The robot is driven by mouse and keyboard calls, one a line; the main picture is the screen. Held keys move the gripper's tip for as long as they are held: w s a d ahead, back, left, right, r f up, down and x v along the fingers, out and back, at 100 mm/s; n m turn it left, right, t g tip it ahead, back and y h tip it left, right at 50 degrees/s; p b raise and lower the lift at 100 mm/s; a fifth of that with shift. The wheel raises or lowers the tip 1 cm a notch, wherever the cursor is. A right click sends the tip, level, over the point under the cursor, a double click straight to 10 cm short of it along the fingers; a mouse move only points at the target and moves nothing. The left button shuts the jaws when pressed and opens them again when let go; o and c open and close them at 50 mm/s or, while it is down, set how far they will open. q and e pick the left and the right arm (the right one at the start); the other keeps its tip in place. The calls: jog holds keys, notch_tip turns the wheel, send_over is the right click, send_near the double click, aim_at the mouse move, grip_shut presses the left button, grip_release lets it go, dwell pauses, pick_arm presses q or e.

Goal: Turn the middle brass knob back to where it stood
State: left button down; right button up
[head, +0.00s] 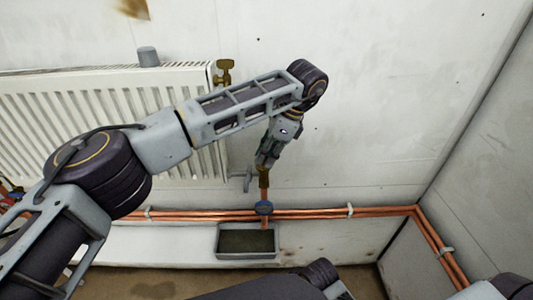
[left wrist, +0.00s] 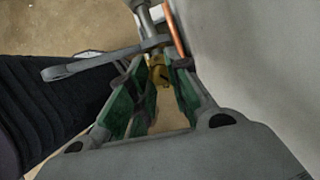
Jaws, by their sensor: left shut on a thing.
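A brass knob (head: 264,180) sits low on the wall, above the copper pipes, just right of the radiator's lower corner. My left gripper (head: 265,163) reaches down to it from above and covers its upper part. In the left wrist view the brass knob (left wrist: 159,73) shows between the tips of the green-padded fingers (left wrist: 157,88), which are shut on it. Another brass knob (head: 224,72) stands at the radiator's upper right corner, clear of the gripper. The held knob's turn angle cannot be told. My right gripper is out of view.
A grey fitting (head: 243,179) juts out close left of the held knob. The white radiator (head: 60,120) fills the left. The wall to the right is bare.

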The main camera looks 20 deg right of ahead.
pick_arm(q)
jog(key=shift+w+n, duration=0.1)
jog(key=shift+n, duration=0.2)
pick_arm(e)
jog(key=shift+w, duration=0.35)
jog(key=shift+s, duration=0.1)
pick_arm(q)
jog(key=c, duration=1.3)
grip_release()
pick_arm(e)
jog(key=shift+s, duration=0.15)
pick_arm(q)
jog(key=shift+v, duration=3.75)
